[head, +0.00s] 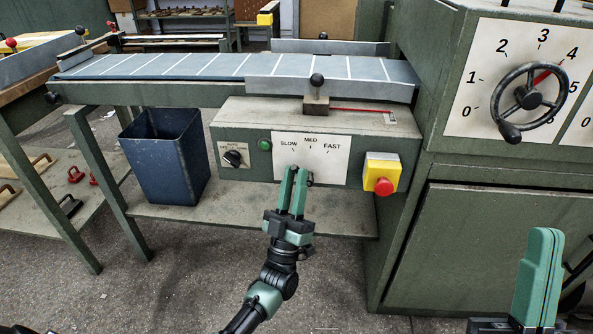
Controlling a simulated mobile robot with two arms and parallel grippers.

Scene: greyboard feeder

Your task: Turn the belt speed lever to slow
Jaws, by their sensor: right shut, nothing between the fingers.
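The belt speed panel (334,168) is a white plate marked SLOW, MED and FAST on the front of the green-grey control box. A small dark part (310,181), perhaps of the speed lever, shows beside my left gripper's right finger. The rest of the lever is hidden, so its setting cannot be read. My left gripper (295,170) points up in front of the panel, below the SLOW and MED marks. Its fingers look close together with a narrow gap; whether they touch the lever is unclear. My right gripper (545,232) is shut and empty, at the lower right.
A yellow box with a red button (384,187) is right of the panel. A green button (265,144) and a black knob (233,158) are left of it. A blue bin (165,160) stands on the shelf. A handwheel (528,97) sits on the cabinet at right.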

